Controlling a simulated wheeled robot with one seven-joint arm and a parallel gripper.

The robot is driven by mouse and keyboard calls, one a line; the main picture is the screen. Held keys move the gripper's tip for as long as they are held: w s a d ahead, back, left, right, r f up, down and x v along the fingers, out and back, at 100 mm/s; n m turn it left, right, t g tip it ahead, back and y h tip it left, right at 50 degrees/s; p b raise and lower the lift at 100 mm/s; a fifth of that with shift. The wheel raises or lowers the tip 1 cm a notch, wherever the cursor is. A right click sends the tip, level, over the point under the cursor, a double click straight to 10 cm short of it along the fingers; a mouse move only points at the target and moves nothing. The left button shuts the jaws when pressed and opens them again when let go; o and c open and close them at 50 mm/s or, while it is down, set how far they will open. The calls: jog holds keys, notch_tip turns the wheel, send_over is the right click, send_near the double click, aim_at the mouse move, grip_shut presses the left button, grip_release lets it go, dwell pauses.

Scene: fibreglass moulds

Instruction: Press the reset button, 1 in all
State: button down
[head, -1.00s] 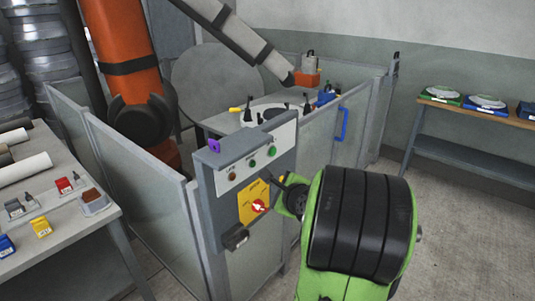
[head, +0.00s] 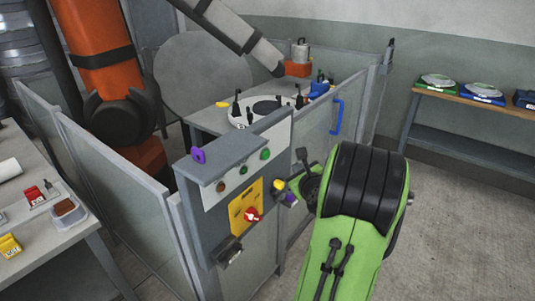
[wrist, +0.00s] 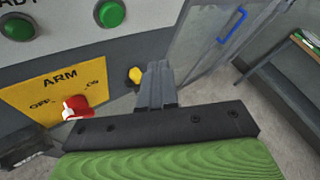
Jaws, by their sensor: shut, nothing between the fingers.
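A grey control box (head: 232,165) stands on the fence. Its face has green round parts (head: 265,154) and a brown one (head: 220,187), with a yellow ARM plate (head: 246,197) and red rotary switch (head: 253,215) below. A yellow round button (wrist: 134,76) sits right of the plate; a small yellow part also shows there in the head view (head: 279,185). No reset label is readable. My gripper (wrist: 157,66) is shut and empty, its tips just right of the yellow button in the wrist view. Contact cannot be told.
Fence panels (head: 110,185) surround a cell with an orange robot arm (head: 105,60) and a round table fixture (head: 262,108). A bench (head: 75,235) stands left and a shelf (head: 465,108) right. Open floor (head: 450,220) lies right of my arm.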

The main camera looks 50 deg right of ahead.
jog(key=w+p, duration=0.3)
jog(key=w, duration=0.4)
jog(key=shift+a, duration=0.35)
jog(key=shift+r+p, duration=0.1)
jog(key=shift+p, duration=0.2)
dwell(1.2)
jog(key=shift+w, duration=0.4)
jog(key=shift+w+p, duration=0.3)
jog(key=shift+p, duration=0.1)
dwell(0.3)
jog(key=shift+w+a+r, duration=0.2)
jog(key=shift+w, duration=0.05)
dwell(0.7)
jog(key=s+b, duration=0.3)
jog(key=s, duration=0.3)
jog(key=shift+s+d+f, duration=0.2)
jog(key=shift+d+f, duration=0.05)
jog(key=shift+d, duration=0.1)
dwell(0.4)
